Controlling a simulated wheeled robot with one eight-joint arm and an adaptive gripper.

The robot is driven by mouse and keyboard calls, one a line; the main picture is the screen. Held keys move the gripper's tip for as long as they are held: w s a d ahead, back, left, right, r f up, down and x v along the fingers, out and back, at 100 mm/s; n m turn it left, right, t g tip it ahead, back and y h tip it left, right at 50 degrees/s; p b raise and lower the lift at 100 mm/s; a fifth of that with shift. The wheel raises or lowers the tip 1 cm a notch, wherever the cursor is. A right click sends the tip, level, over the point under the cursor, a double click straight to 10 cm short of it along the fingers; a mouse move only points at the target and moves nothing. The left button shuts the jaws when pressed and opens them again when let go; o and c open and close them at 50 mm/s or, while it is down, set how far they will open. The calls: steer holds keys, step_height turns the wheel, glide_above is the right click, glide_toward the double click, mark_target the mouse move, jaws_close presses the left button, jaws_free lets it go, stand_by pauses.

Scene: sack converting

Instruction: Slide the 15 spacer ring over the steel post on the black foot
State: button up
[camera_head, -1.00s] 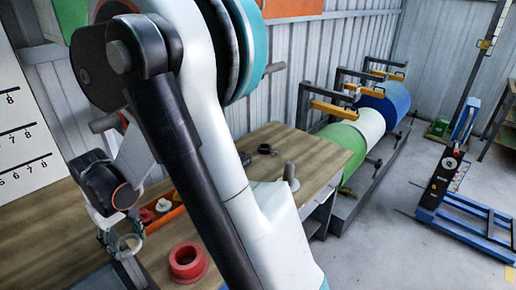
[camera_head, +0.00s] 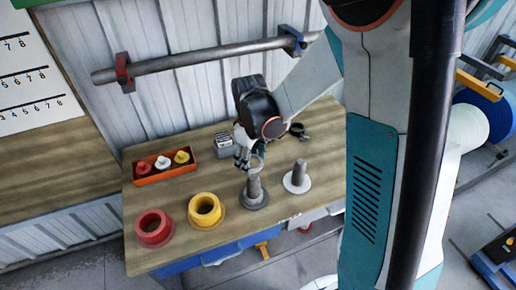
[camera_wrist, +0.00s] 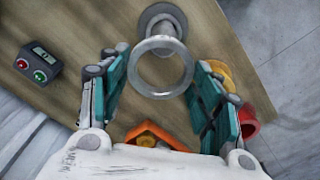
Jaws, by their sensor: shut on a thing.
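My gripper (camera_head: 248,160) is shut on a pale grey spacer ring (camera_head: 257,163), held above the table. In the wrist view the ring (camera_wrist: 136,75) sits between the fingertips with its opening clear; no number is legible. A steel post (camera_head: 254,186) stands upright on a dark foot (camera_head: 258,203), just below the ring in the head view. The ring looks apart from the post and not around it. In the wrist view a post on a grey foot (camera_wrist: 178,18) shows beyond the ring's upper edge, partly hidden by it.
Another post stands on a white foot (camera_head: 297,188) to the right. A yellow spool (camera_head: 205,210) and a red one (camera_head: 153,228) stand left. An orange tray (camera_head: 165,178) with small knobs and a grey box (camera_head: 224,147) lie behind. A bar (camera_head: 205,56) runs along the wall.

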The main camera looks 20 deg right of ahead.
mark_target(253, 177)
steer(key=shift+s+d+r+n, duration=0.1)
steer(key=shift+s+r+n, duration=0.2)
steer(key=shift+n, duration=0.2)
steer(key=shift+s+n+p, duration=0.1)
steer(key=shift+n+p, duration=0.2)
steer(key=shift+f, duration=0.1)
steer(key=shift+f+b, duration=5.35)
steer(key=shift+f, duration=0.65)
steer(key=o, duration=1.3)
steer(key=shift+c, duration=0.2)
steer(key=shift+r, duration=0.1)
step_height(253, 177, up, 12)
steer(key=shift+f, duration=0.1)
